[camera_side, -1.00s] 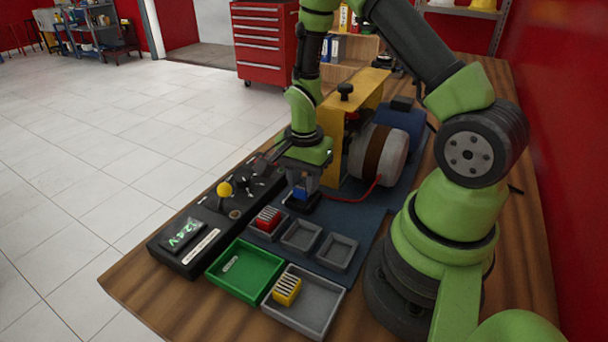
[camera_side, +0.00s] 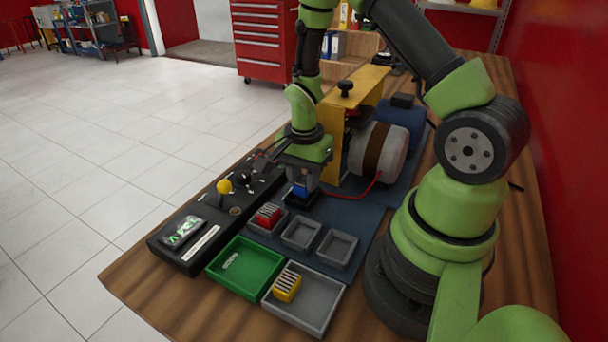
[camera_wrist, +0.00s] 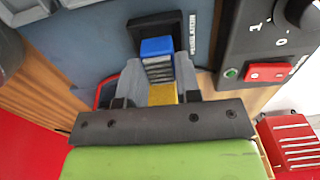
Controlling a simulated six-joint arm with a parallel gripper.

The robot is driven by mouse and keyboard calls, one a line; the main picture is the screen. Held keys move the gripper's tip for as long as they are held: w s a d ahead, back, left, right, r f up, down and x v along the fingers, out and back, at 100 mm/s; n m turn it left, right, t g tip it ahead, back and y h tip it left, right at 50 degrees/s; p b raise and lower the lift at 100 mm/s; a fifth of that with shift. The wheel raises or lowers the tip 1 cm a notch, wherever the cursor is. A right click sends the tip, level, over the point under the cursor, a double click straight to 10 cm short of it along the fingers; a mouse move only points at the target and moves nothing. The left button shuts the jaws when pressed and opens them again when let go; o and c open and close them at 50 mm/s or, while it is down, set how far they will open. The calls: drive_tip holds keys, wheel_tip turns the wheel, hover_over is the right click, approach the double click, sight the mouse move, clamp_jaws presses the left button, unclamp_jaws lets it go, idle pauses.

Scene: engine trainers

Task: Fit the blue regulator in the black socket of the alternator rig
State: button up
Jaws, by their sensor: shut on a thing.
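The blue regulator (camera_side: 299,191) is held upright between the fingers of my gripper (camera_side: 302,183). In the wrist view my gripper (camera_wrist: 158,75) is shut on the regulator (camera_wrist: 158,48), whose blue top and ribbed grey face show. The black socket (camera_side: 298,202) is directly below the regulator in the side view. In the wrist view the square black socket (camera_wrist: 172,22) lies beside a white label, and the regulator covers part of it. I cannot tell whether the regulator has entered the socket. The alternator rig (camera_side: 381,150) stands just behind, with its yellow frame.
A black control box (camera_side: 205,229) with a yellow knob is to the left. Small grey trays (camera_side: 301,235) sit in front, one with a red block (camera_side: 267,215). A green tray (camera_side: 246,269) and a grey tray (camera_side: 320,304) with a yellow block are nearest. A red wire passes close by.

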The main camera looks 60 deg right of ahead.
drive_tip(key=shift+f, duration=0.75)
idle(1.1)
drive_tip(key=o, duration=1.4)
drive_tip(key=shift+r, duration=3.55)
